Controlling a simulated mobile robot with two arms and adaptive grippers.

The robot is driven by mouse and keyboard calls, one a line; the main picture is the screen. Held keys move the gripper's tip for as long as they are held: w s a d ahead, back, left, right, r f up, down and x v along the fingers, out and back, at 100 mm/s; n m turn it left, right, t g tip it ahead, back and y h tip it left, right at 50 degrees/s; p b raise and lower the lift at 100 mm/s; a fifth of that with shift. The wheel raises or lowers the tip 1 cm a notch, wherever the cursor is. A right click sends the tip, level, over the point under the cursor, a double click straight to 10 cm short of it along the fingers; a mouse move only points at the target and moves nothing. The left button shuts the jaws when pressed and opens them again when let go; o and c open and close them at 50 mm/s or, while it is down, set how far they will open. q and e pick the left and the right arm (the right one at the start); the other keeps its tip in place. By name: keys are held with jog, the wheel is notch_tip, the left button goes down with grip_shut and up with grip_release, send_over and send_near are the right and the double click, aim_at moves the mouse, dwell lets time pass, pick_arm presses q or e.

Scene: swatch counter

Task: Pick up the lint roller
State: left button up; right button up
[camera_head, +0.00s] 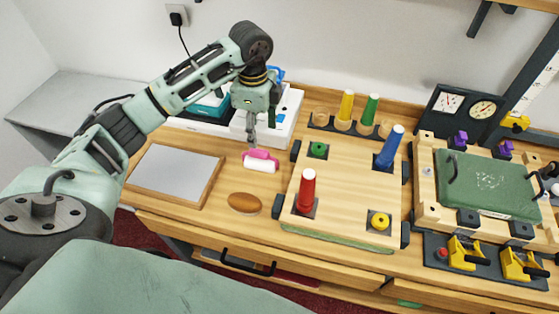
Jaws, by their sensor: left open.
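The lint roller (260,161), with a white roll and a pink part, lies on the wooden counter between the grey-topped tray and the wooden peg board. My left gripper (251,139) comes down from above, over the back end of the roller. Its fingers look narrow and point downward, close to the pink part; I cannot tell whether they touch it. The gripper is open. My right gripper is not in view.
A grey-topped wooden tray (207,193) lies left, and a brown oval wooden piece (244,203) in front. The peg board (337,228) carries red and blue cylinders. A white bin (281,132) stands behind. A green clamped board (488,187) is at right.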

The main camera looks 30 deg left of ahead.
aim_at(260, 161)
pick_arm(q)
jog(key=f, duration=0.1)
jog(key=b, duration=0.1)
jog(key=s+f+b, duration=0.1)
jog(key=shift+a+f, duration=0.3)
jog(key=shift+a, duration=0.05)
notch_tip(260, 161, down, 3)
jog(key=b, duration=0.3)
jog(key=shift+w, duration=0.1)
jog(key=shift+w+d+f, duration=0.1)
jog(key=shift+d+f, duration=0.05)
jog(key=shift+f, duration=0.15)
notch_tip(260, 161, down, 2)
jog(key=shift+f+p, duration=0.1)
jog(key=shift+p, duration=0.2)
jog(key=f+p, duration=0.1)
jog(key=f, duration=0.1)
jog(key=f+p, duration=0.1)
jog(key=f, duration=0.1)
jog(key=shift+w+d+f, duration=0.15)
jog(key=shift+d+f, duration=0.05)
jog(key=shift+f, duration=0.4)
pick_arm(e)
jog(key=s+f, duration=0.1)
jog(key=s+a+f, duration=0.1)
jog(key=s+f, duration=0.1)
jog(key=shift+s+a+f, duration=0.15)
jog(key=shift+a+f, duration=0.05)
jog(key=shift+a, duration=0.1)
